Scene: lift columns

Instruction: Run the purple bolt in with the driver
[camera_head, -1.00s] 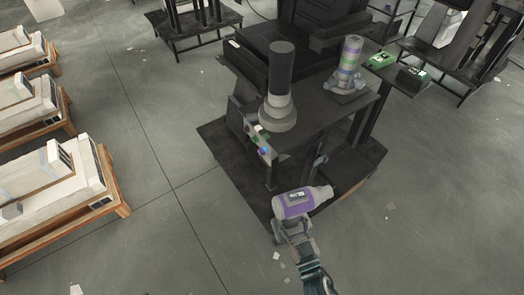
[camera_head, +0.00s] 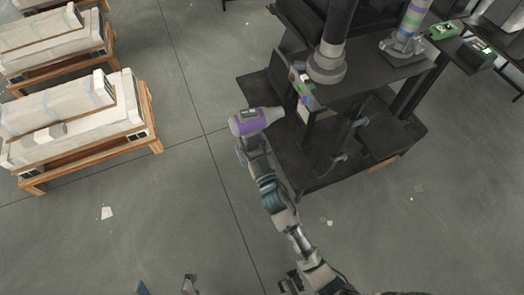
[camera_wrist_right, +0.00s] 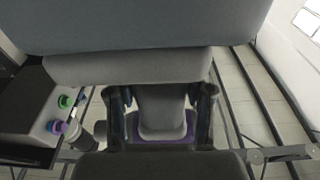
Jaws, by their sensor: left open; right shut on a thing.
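The purple bolt (camera_head: 305,101) sits on the small panel at the left end of the dark bench in the head view. It also shows in the wrist view (camera_wrist_right: 57,127), below a green one. The driver (camera_head: 257,120), grey with a purple band, points right toward the panel, its nose short of it with a visible gap. My right gripper (camera_head: 247,146) is shut on the driver's handle; in the wrist view its fingers flank the grey handle (camera_wrist_right: 163,112). My left gripper (camera_head: 165,287) is open and empty at the bottom edge, mostly cut off.
The dark bench (camera_head: 375,85) carries a black column on a grey base (camera_head: 326,64) and a striped column (camera_head: 412,22). Pallets with pale boxes (camera_head: 80,115) stand at left.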

